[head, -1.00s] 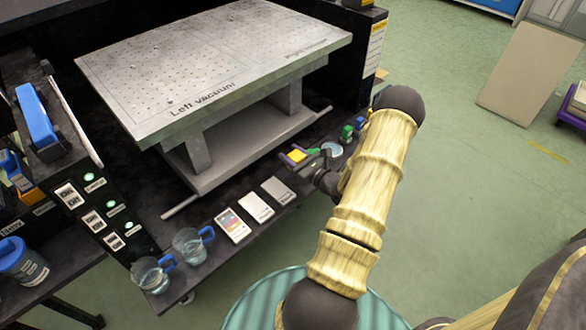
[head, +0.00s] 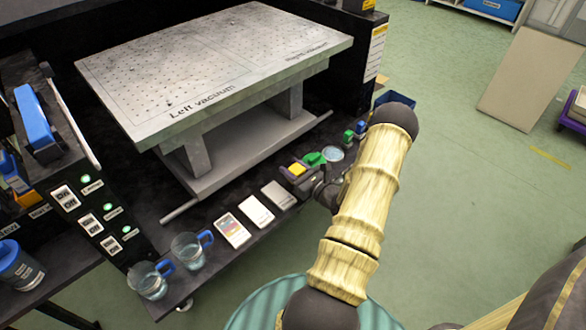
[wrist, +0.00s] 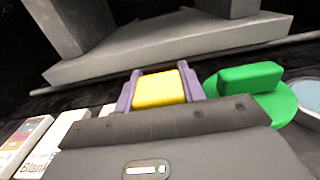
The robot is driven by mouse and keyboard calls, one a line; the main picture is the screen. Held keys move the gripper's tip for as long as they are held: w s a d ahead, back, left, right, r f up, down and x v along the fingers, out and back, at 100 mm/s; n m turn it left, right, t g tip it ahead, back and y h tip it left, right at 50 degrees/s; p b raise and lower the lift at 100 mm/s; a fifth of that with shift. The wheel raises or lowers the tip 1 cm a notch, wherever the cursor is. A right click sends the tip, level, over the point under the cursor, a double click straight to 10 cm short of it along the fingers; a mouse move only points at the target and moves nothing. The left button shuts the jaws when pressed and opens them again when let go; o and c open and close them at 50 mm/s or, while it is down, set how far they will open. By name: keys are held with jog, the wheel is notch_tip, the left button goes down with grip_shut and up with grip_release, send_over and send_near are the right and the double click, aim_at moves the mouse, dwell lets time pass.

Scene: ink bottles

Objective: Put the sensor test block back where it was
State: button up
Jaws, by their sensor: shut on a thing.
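A yellow block (head: 298,168), which I take to be the sensor test block, is in my gripper (head: 296,171) at the front edge of the dark bench. In the wrist view the yellow block (wrist: 156,89) sits between the two purple fingers of my gripper (wrist: 155,91), which is shut on it. The block's lower part is hidden by the gripper body. I cannot tell whether it touches the bench. The gripper is between the rightmost white card (head: 278,195) and a green lid-like piece (head: 313,158).
A round dish (head: 333,154) and small green (head: 348,136) and blue bottles stand to the right. A white card (head: 256,210), a coloured card (head: 230,230) and two glass mugs (head: 186,250) line the front edge at left. A raised metal plate (head: 215,65) stands behind.

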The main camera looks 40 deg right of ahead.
jog(key=shift+f, duration=0.6)
jog(key=o, duration=1.1)
jog(key=shift+d, duration=0.1)
jog(key=shift+r, duration=0.2)
jog(key=shift+d+r, duration=0.1)
jog(key=shift+r, duration=0.2)
jog(key=shift+s+r, duration=0.15)
jog(key=shift+r, duration=0.15)
jog(key=s+p, duration=0.1)
jog(key=s, duration=0.5)
jog(key=s+p, duration=0.1)
jog(key=s, duration=0.4)
jog(key=shift+s+d+f, duration=0.15)
jog(key=shift+s+d, duration=0.05)
jog(key=shift+s, duration=0.15)
jog(key=shift+d, duration=0.1)
